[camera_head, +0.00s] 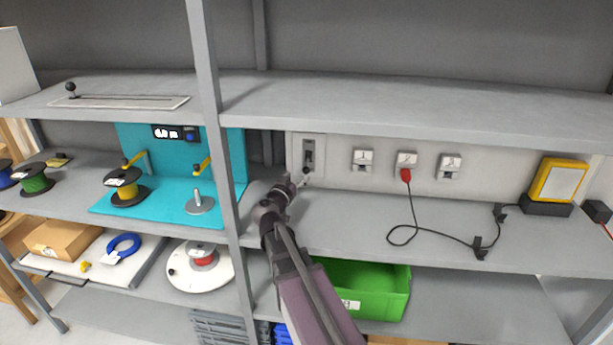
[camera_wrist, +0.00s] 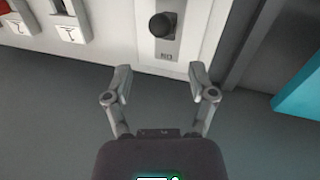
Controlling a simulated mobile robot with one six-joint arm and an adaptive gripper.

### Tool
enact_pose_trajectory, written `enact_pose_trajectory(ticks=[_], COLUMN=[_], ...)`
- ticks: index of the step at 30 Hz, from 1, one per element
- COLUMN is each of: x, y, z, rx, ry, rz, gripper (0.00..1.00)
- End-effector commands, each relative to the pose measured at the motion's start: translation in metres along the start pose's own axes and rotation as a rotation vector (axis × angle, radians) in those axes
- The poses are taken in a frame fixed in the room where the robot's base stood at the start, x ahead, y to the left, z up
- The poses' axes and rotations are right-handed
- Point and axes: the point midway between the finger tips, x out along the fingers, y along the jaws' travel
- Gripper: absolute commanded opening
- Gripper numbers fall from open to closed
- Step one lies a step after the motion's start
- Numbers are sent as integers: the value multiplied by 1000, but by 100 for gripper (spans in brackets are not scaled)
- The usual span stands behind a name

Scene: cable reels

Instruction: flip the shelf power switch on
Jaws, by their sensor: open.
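The power switch (camera_head: 308,155) is a grey plate with a dark lever on the shelf's white back panel, just right of the upright post. In the wrist view it shows as a round black knob (camera_wrist: 162,25) on a grey plate with small lettering. My gripper (camera_head: 303,180) is in front of the panel, a little below the switch. In the wrist view my gripper (camera_wrist: 162,80) has its two fingers spread with nothing between them. The knob lies beyond the fingertips, roughly centred between them, and appears untouched.
Several white sockets (camera_head: 362,160) sit right of the switch, one with a red plug (camera_head: 406,175) and black cable. The grey post (camera_head: 217,120) and teal board (camera_head: 236,160) stand left. A green bin (camera_head: 385,290) is below. A yellow lamp-like box (camera_head: 560,180) stands far right.

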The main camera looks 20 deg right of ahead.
Motion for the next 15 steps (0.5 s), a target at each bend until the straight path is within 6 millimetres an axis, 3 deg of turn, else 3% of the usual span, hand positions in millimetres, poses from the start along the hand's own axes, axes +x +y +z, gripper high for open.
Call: enact_pose_trajectory(ticks=[5,15], x=[0,55], y=[-2,-2], z=[18,12], rx=[0,0], ry=[0,0], rz=[0,1], gripper=[73,73])
